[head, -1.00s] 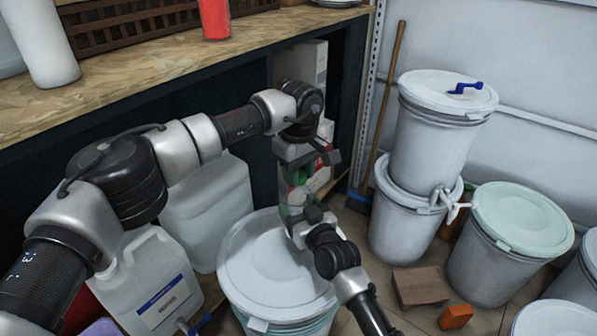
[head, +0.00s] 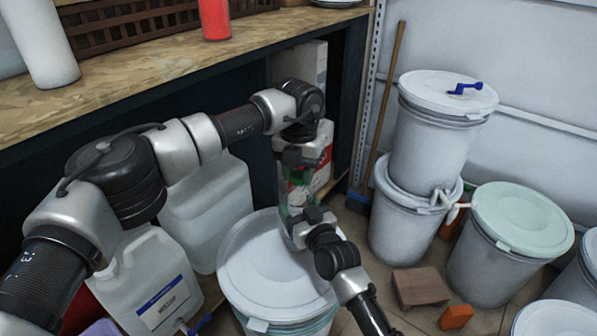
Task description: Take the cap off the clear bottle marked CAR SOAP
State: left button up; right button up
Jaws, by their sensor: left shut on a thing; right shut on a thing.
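The clear bottle (head: 284,196) stands upright above the white drum lid, small and partly hidden. Its marking cannot be read from here. My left gripper (head: 298,168) points down from above at the bottle's top and is shut on the cap, which its fingers hide. My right gripper (head: 299,218) comes from below right and is shut on the bottle's body. Whether the cap is still seated on the neck cannot be made out.
A white lidded drum (head: 262,262) is just under my grippers. Large white jugs (head: 158,285) stand to the left below the wooden shelf (head: 130,75). Stacked drums (head: 432,150) and a green-lidded drum (head: 522,220) stand to the right. A carton with red marking (head: 325,140) is close behind.

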pick_arm(q)
jog(key=n, duration=1.9)
jog(key=shift+r+n, duration=0.1)
jog(key=shift+n, duration=0.2)
jog(key=shift+r, duration=0.15)
jog(key=shift+r, duration=0.95)
